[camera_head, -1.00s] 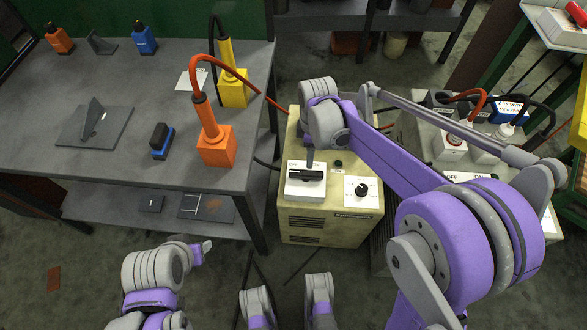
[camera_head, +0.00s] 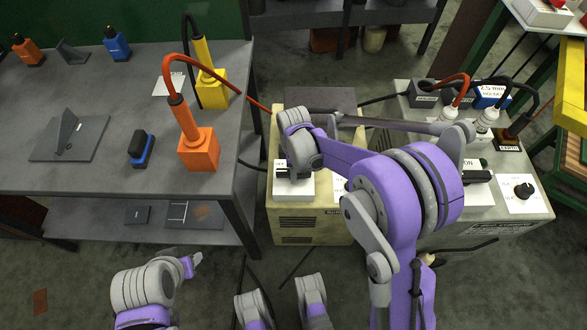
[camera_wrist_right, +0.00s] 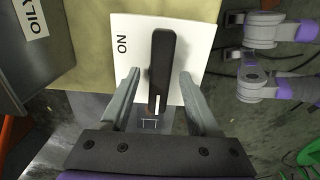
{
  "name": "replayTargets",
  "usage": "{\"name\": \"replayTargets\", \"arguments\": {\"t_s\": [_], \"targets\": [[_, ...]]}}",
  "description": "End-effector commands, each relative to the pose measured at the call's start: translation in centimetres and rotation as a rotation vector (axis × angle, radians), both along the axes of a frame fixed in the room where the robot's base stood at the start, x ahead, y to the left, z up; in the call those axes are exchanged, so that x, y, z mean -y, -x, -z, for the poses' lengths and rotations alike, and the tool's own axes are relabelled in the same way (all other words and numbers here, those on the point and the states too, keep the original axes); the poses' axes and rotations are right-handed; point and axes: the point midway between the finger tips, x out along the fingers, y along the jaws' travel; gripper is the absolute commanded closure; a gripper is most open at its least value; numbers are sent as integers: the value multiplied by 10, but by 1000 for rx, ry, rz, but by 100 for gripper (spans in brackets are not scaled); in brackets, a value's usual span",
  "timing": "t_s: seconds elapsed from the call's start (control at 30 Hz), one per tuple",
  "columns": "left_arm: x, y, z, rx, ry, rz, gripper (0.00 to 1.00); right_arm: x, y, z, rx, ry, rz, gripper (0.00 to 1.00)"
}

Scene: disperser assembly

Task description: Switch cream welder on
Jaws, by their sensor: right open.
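The cream welder (camera_head: 318,226) stands on the floor right of the workbench. A white switch plate (camera_head: 304,188) is on its top, partly hidden by my right wrist. In the right wrist view the plate (camera_wrist_right: 190,40) carries the word ON at its left, with a black switch handle (camera_wrist_right: 161,58) with a white mark near its lower end. My right gripper (camera_wrist_right: 159,76) is open, one finger on each side of the handle; contact is unclear. My left gripper (camera_head: 191,263) is low at the left, away from the welder; its jaw gap cannot be made out.
The workbench (camera_head: 60,180) at the left holds an orange block (camera_head: 198,150) and a yellow block (camera_head: 211,88) with cables. A grey welder (camera_head: 470,225) with its own switch and dial stands close on the right. Cables run behind the cream welder.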

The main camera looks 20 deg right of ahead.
Motion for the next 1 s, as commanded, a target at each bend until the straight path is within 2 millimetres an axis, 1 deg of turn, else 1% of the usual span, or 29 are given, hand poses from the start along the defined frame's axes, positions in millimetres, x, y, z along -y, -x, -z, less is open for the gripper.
{"name": "replayTargets", "arguments": {"t_s": [0.17, 0.2, 0.53, 0.8, 1.0], "targets": [[0, 0, 0, 0, 0, 0, 50, 0, 0, 0, 0, 0, 0, 38], [0, 0, 0, 0, 0, 0, 50, 0, 0, 0, 0, 0, 0, 41], [0, 0, 0, 0, 0, 0, 50, 0, 0, 0, 0, 0, 0, 100], [0, 0, 0, 0, 0, 0, 50, 0, 0, 0, 0, 0, 5, 100], [0, 0, 1, 0, 0, 0, 50, 0, 0, 0, 0, 0, 55, 100]]}}
